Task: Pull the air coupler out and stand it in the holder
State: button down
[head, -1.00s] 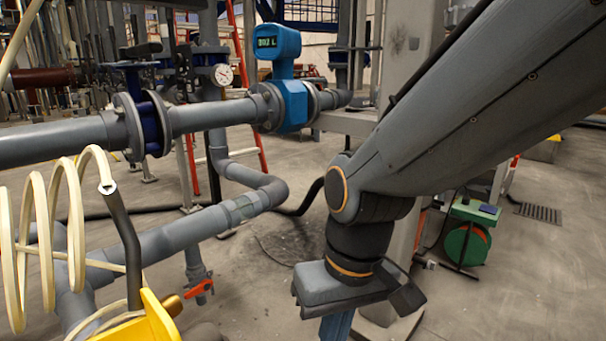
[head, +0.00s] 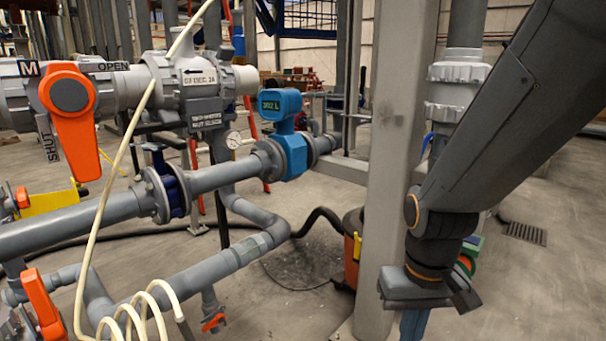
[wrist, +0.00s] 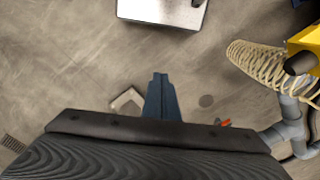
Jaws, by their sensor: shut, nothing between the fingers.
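I cannot make out the coupler for certain, nor tell whether the yellow block is the holder. My gripper (head: 413,326) points down at the lower right of the head view, its fingertips cut off. In the wrist view its blue fingers (wrist: 160,84) are shut and empty, apart from the hose.
Grey pipes with a blue flow meter (head: 286,135) cross the head view. An orange-handled valve (head: 72,105) is at the upper left. A broad grey column (head: 385,170) stands just left of my arm. A pale-topped box (wrist: 163,9) is at the wrist view's top. Floor below the fingers looks clear.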

aim_at(237, 39)
jog(key=z, duration=0.05)
jog(key=i, duration=1.3)
jog(key=u, duration=0.6)
